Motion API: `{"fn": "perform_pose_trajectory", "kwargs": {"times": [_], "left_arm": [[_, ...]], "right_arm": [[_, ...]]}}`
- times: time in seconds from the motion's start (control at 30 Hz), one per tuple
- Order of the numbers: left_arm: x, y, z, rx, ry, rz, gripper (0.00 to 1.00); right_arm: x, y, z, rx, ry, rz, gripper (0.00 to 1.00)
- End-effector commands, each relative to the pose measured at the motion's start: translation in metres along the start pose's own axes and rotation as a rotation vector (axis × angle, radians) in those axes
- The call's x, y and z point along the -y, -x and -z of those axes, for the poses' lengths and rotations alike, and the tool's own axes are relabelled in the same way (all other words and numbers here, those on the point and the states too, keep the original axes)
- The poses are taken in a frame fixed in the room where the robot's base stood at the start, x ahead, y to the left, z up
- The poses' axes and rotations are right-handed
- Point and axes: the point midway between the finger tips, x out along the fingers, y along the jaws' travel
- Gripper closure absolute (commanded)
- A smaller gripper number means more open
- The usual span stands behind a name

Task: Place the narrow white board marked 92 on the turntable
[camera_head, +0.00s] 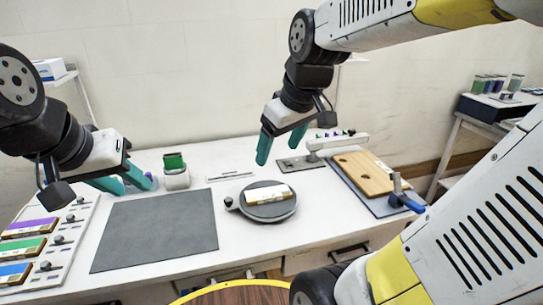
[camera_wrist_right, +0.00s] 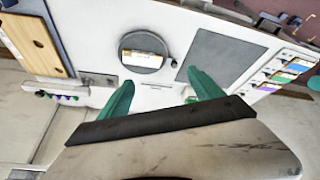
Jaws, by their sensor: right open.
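A narrow white board with a tan edge (camera_head: 268,194) lies flat on the round dark grey turntable (camera_head: 268,212). Its mark is too small to read. The right wrist view also shows the board (camera_wrist_right: 143,60) on the turntable (camera_wrist_right: 142,39). My right gripper (camera_head: 277,156) is above and behind the turntable, apart from the board, with its teal fingers spread and nothing between them. The fingers also show in the right wrist view (camera_wrist_right: 160,77). My left gripper (camera_head: 136,189) is at the left, near the back corner of the dark mat, with its fingers apart and no object visible between them.
A dark grey mat (camera_head: 158,232) lies left of the turntable. A white rack (camera_head: 62,262) with purple, green and blue boards is at the far left. A white holder with a green top (camera_head: 175,177) stands behind the mat. A wooden board (camera_head: 362,172) lies at the right.

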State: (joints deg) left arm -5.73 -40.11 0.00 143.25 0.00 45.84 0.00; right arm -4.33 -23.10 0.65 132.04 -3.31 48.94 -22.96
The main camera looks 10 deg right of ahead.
Motion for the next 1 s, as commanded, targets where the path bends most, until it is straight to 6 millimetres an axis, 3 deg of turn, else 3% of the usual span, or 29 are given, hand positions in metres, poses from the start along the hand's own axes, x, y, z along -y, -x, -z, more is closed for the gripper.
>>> {"fn": "perform_pose_trajectory", "kwargs": {"times": [0.1, 0.3, 1.0], "left_arm": [[0.000, 0.000, 0.000, 0.000, 0.000, 0.000, 0.64], [0.000, 0.000, 0.000, 0.000, 0.000, 0.000, 0.64], [0.000, 0.000, 0.000, 0.000, 0.000, 0.000, 0.64]], "right_arm": [[0.019, 0.017, -0.025, -0.085, -0.204, -0.002, 0.24], [0.035, 0.025, -0.047, -0.157, -0.402, 0.015, 0.24], [0.037, 0.026, -0.049, -0.164, -0.431, 0.019, 0.24]]}}
